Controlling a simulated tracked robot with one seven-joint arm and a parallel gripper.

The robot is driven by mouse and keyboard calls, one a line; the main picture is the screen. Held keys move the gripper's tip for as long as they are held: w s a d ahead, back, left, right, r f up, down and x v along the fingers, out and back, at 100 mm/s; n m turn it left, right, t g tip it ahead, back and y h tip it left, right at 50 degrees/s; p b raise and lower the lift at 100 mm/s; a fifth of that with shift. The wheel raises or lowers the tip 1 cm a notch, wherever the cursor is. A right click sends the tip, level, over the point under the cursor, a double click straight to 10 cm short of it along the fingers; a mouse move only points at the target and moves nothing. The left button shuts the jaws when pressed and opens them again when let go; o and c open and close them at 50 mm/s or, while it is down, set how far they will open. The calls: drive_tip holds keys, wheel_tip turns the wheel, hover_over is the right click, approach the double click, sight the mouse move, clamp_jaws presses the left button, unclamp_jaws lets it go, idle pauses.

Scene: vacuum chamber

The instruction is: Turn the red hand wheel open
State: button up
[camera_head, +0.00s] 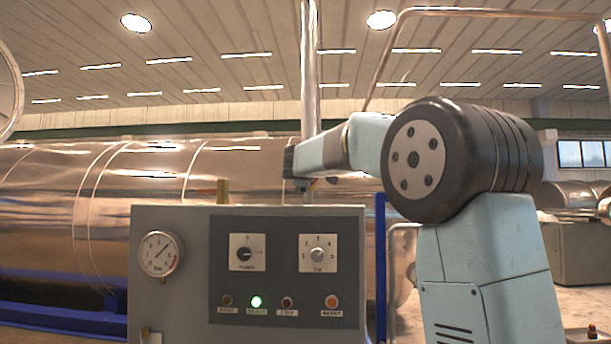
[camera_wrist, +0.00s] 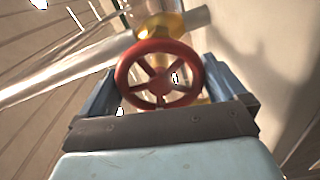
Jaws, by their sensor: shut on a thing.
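The red hand wheel (camera_wrist: 124,76) shows in the wrist view, a spoked ring in front of a brass valve body (camera_wrist: 160,25). My gripper (camera_wrist: 160,88) has one finger on each side of the wheel and is shut on its rim. In the head view my gripper (camera_head: 300,172) is at the far end of my arm, beyond the control panel and close to the vertical metal pipe. The wheel is hidden there behind the gripper and arm.
A grey control panel (camera_head: 170,215) with a gauge (camera_head: 161,254), knobs and lamps stands in front. A large shiny metal cylinder (camera_head: 60,220) lies behind it. A vertical pipe (camera_head: 309,70) rises beside my gripper. A blue post (camera_head: 380,260) stands right of the panel.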

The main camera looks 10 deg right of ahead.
drive_tip(key=n, duration=0.5)
drive_tip(key=shift+w+a+f+n, duration=0.1)
drive_tip(key=shift+a+f+n, duration=0.05)
drive_tip(key=shift+f+n, duration=0.2)
drive_tip(key=shift+n, duration=2.25)
drive_tip(key=o, duration=0.6)
drive_tip(key=v, duration=1.4)
drive_tip(key=shift+r, duration=0.2)
